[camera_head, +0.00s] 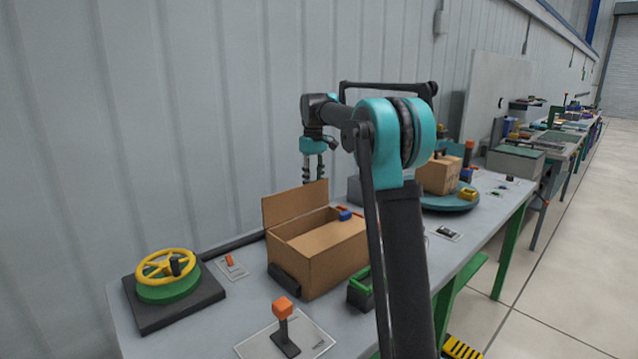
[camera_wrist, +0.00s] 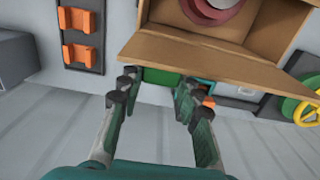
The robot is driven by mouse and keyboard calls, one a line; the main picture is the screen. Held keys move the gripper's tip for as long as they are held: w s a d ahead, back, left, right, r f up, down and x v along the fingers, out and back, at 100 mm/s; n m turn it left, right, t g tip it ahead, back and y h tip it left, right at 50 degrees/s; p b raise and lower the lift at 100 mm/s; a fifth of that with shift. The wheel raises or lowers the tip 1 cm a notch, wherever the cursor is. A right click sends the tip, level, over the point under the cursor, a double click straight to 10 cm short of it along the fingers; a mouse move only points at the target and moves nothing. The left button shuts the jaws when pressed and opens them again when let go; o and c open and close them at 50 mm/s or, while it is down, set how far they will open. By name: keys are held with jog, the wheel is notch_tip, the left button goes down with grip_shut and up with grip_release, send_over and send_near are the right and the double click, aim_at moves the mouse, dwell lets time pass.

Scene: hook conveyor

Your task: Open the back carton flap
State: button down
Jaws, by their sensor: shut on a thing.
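The brown carton (camera_head: 328,256) stands on the table with its top open. Its back flap (camera_head: 295,204) stands up and leans back toward the wall in the head view. In the wrist view the flap (camera_wrist: 205,62) spans the middle, with its free edge at the fingertips. My gripper (camera_wrist: 157,82) is on the wall side of the carton, by the flap; its two fingers show some space between them. It is shut on the flap, but the exact contact is hard to see. A round reddish thing (camera_wrist: 208,10) lies inside the carton in the wrist view.
A yellow handwheel (camera_head: 167,266) on a dark base stands left of the carton. An orange-topped lever (camera_head: 284,315) stands in front. A teal turntable (camera_head: 448,201) with a box is to the right. The wall (camera_head: 190,120) is close behind.

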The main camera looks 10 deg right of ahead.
jog(key=shift+w+a+f, duration=0.45)
jog(key=shift+w+a, duration=0.05)
jog(key=shift+w, duration=0.15)
jog(key=shift+w+a+f, duration=0.4)
jog(key=shift+w+a, duration=0.1)
jog(key=shift+w, duration=0.15)
jog(key=c, duration=1.3)
grip_release()
jog(key=shift+w+a+f, duration=0.1)
jog(key=shift+f, duration=0.05)
jog(key=shift+o, duration=1.2)
jog(key=shift+r, duration=0.2)
notch_tip(320, 180, up, 12)
jog(key=shift+f, duration=0.1)
